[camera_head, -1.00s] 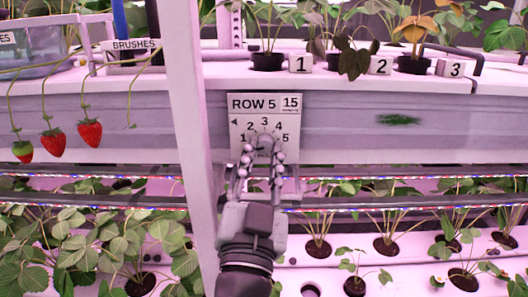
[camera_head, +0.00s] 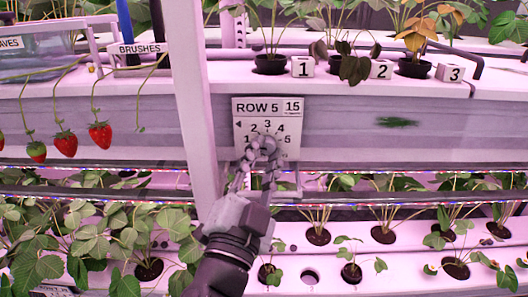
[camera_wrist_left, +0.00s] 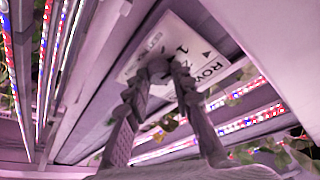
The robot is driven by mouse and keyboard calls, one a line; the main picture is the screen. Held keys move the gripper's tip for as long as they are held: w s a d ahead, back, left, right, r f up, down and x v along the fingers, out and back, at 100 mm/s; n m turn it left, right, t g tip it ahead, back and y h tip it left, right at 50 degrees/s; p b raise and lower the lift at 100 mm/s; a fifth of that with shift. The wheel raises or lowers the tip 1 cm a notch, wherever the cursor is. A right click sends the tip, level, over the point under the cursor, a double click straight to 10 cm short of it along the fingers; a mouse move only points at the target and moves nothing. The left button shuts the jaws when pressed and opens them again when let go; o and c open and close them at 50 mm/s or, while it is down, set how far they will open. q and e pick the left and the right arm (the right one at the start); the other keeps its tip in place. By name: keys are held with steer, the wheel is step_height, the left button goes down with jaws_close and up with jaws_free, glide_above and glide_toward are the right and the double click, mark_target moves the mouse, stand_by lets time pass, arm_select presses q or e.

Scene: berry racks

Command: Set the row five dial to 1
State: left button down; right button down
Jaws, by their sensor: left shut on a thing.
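The row five dial (camera_head: 266,142) is a small grey knob on a white panel (camera_head: 243,108) marked "ROW 5" and "15", with numbers 1 to 5 around it. My left gripper (camera_head: 262,153) reaches it from below, with its arm slanting up from the lower left, and is shut on the knob. In the left wrist view the two ridged fingers (camera_wrist_left: 160,80) close in on the dial (camera_wrist_left: 160,66), and the panel (camera_wrist_left: 180,27) appears tilted behind it. The fingers hide much of the dial, so I cannot tell where its pointer stands. My right gripper is not in view.
A pale upright post (camera_head: 192,110) stands close left of the panel. Ripe strawberries (camera_head: 100,136) hang further left. LED strips (camera_head: 400,172) run below the panel, above a lower tray of plants. Numbered blocks (camera_head: 303,67) and pots sit on the shelf above.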

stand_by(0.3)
arm_select(q)
steer(key=c, duration=1.3)
jaws_free()
steer(key=v, duration=1.2)
